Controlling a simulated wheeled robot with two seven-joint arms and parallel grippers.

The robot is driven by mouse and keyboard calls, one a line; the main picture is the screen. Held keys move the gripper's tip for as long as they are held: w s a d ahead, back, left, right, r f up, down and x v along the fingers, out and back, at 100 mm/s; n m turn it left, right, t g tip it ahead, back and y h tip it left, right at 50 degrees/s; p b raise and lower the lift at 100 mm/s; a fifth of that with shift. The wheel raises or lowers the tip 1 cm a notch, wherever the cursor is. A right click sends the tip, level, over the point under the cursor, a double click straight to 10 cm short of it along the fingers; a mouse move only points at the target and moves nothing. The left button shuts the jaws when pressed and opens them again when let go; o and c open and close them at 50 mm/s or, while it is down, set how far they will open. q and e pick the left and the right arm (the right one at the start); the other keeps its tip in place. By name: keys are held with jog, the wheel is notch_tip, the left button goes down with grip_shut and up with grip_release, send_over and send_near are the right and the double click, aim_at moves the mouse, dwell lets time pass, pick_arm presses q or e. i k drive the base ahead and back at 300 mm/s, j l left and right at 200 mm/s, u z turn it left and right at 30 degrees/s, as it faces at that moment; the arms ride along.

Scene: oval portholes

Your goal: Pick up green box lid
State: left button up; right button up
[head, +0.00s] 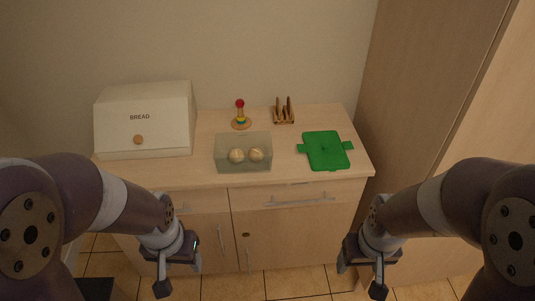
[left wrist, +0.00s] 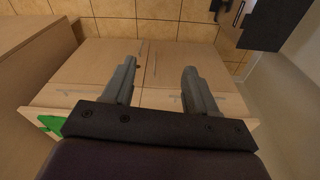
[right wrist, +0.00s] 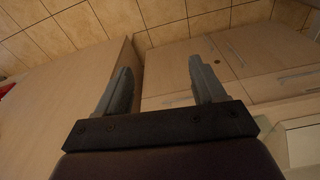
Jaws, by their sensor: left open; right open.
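The green box lid (head: 325,151) lies flat on the right part of the cabinet top, with a tab on its left and right sides. A small green part of it (left wrist: 50,123) shows at the left edge of the left wrist view. My left gripper (head: 179,279) is open and empty, low in front of the cabinet on the left; its fingers show apart in the left wrist view (left wrist: 158,85). My right gripper (head: 362,279) is open and empty, low in front of the cabinet on the right, below the lid; its fingers also show apart in the right wrist view (right wrist: 160,85).
A clear box (head: 243,166) holding two round pale things stands left of the lid. A ring-stack toy (head: 240,117) and a wooden rack (head: 284,112) stand behind. A white bread box (head: 145,122) fills the left end. A tall wooden cupboard (head: 420,90) rises at the right.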

aim_at(326, 152)
jog(key=i+l+u, duration=0.45)
jog(key=l, duration=0.15)
jog(key=l+u, duration=0.2)
jog(key=l, duration=0.15)
jog(key=i+l+u, duration=0.2)
jog(key=l, duration=0.15)
jog(key=l+u, duration=0.2)
jog(key=l, duration=0.2)
